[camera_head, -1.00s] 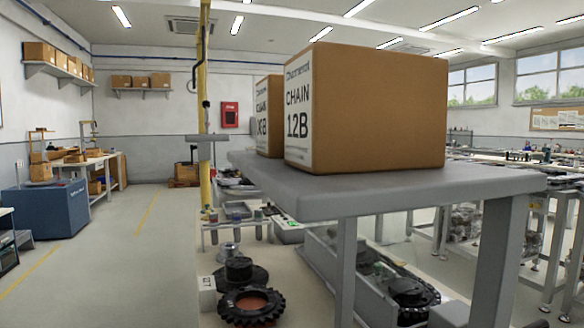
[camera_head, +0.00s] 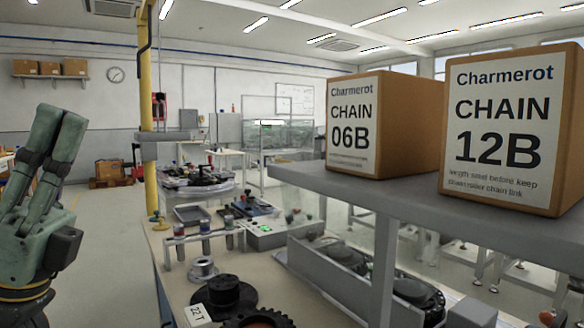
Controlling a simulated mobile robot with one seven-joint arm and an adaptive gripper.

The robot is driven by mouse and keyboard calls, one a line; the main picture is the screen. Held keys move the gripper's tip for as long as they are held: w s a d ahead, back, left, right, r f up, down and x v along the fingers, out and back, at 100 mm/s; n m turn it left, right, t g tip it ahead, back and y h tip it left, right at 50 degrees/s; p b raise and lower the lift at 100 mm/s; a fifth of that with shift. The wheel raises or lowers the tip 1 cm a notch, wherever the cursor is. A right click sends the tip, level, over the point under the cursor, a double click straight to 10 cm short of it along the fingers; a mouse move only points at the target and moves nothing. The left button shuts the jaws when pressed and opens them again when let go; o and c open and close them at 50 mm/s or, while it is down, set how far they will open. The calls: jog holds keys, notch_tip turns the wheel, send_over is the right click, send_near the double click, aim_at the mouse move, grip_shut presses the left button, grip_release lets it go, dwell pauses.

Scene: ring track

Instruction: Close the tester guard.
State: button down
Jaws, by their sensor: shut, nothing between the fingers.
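My gripper (camera_head: 60,112) is at the left edge, with its two green fingers pointing up and pressed together. It is empty and stands in the air, left of the bench and apart from everything on it. A long grey housing (camera_head: 308,282), probably the tester, lies on the bench under the raised shelf. Sprocket-like dark parts show inside it. A faint clear panel seems to stand above it, perhaps the guard; its position is hard to make out. The shelf and its leg hide part of the housing.
Two cartons, CHAIN 06B (camera_head: 353,130) and CHAIN 12B (camera_head: 503,125), stand on the grey shelf (camera_head: 400,196). The bench also bears a box with a green light (camera_head: 268,233), a black hub (camera_head: 222,293) and a sprocket (camera_head: 262,319). A yellow post (camera_head: 146,110) rises at the bench's far side.

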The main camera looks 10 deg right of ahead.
jog(key=w+d+f+n+t+y, duration=0.3)
jog(key=w+d+y, duration=0.4)
jog(key=w+d, duration=0.6)
jog(key=w+d+f+m+y+p, duration=0.1)
jog(key=w+d+f+y+p, duration=0.1)
jog(key=w+d+f+y, duration=0.65)
jog(key=shift+w+d+r+t+h+p, duration=0.1)
jog(key=shift+w+d+r+h+p, duration=0.35)
jog(key=shift+w+d, duration=1.1)
jog(key=shift+w+d+r+t+h+p, duration=0.15)
jog(key=shift+w+d+h+p, duration=0.55)
jog(key=shift+d, duration=1.45)
jog(key=shift+w+d+r+t+h+p, duration=0.1)
jog(key=shift+w+d+r+h+p, duration=0.25)
jog(key=shift+w+d+p, duration=0.95)
jog(key=shift+w+d+r+b, duration=0.1)
jog(key=shift+d+b, duration=0.1)
jog(key=shift+d, duration=0.15)
jog(key=shift+w+d+b, duration=0.1)
jog(key=shift+d+b, duration=0.05)
jog(key=shift+d, duration=0.2)
